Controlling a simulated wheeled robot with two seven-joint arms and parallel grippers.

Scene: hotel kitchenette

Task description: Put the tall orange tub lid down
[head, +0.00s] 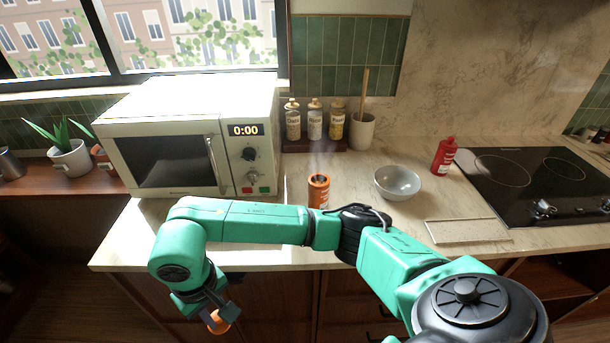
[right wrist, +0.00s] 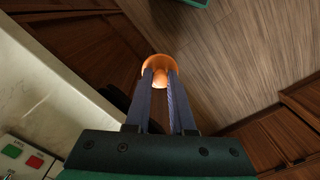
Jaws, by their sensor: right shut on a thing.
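My right gripper (head: 212,308) is shut on the orange tub lid (head: 219,321), at the lower left of the head view. It hangs in front of the cabinets, below the counter's front edge and over the floor. In the right wrist view the lid (right wrist: 159,70) sits between the two fingertips (right wrist: 159,80). An orange tub (head: 318,190) stands upright on the counter right of the microwave, its top open and dark inside; my right arm hides its lower part. My left gripper is not in view.
A white microwave (head: 190,135) stands on the counter at the left. A grey bowl (head: 397,182), a red bottle (head: 444,155), a pale tray (head: 467,230) and a black cooktop (head: 535,185) lie to the right. Bare counter (head: 350,178) shows between tub and bowl.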

